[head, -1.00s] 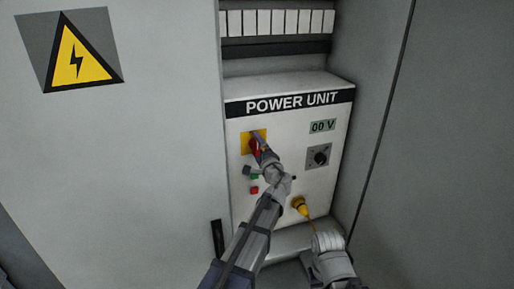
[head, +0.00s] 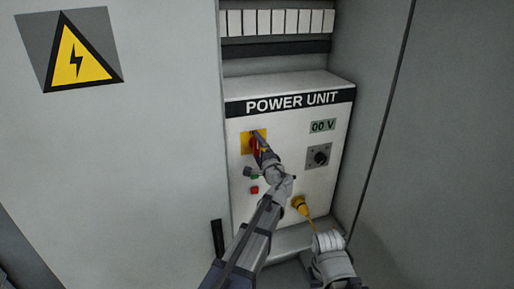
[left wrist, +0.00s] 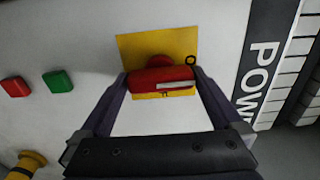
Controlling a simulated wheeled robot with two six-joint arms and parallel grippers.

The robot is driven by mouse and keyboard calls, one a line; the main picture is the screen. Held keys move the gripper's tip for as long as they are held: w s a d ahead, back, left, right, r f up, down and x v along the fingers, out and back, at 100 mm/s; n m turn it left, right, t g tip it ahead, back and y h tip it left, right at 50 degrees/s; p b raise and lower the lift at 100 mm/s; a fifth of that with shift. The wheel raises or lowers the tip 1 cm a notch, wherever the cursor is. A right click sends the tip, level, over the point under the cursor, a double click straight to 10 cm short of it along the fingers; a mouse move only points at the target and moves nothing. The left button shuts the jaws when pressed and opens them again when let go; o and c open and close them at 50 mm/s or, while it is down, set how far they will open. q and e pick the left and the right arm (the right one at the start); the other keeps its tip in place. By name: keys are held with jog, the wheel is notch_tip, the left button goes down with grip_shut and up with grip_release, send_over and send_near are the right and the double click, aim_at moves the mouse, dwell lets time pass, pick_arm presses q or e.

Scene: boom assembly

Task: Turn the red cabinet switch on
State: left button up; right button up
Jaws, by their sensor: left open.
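The red switch (head: 255,146) sits on a yellow plate (head: 246,136) at the upper left of the white power unit. In the left wrist view the red handle (left wrist: 150,78) lies across the yellow plate (left wrist: 132,48), with a pale mark near one end. A ring mark shows on the plate beside that end. My left gripper (head: 260,152) is at the switch. Its open fingers (left wrist: 160,86) stand at the two ends of the handle; I cannot tell whether they touch it. The display (head: 322,126) reads 00 V. No jaws of my right gripper can be made out.
Below the switch are a green button (left wrist: 58,81) and a red button (left wrist: 14,86). A black knob (head: 320,157) is on the right of the panel, and a yellow plug (head: 300,205) below. The cabinet door (head: 130,150) stands to the left; cabinet walls enclose the unit.

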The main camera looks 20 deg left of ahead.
pick_arm(q)
jog(key=v, duration=0.7)
jog(key=s+f+n+g+h+b, duration=0.1)
jog(key=s+f+n+g+b, duration=0.35)
jog(key=f, duration=0.65)
jog(key=s+f+n+g+h+b, duration=0.1)
jog(key=s+f+n+g+b, duration=0.3)
jog(key=s+f, duration=0.6)
jog(key=s+d+f+g+h+b, duration=0.3)
jog(key=s+d+f, duration=0.3)
jog(key=s+f, duration=0.2)
jog(key=s+d+f+g+h+b, duration=0.3)
jog(key=s+d+f+b, duration=0.3)
jog(key=s+f, duration=0.2)
notch_tip(320, 180, down, 3)
jog(key=shift+d+r+m+g+h, duration=0.1)
jog(key=shift+d+m+g+h, duration=0.25)
jog(key=shift+m+h, duration=0.1)
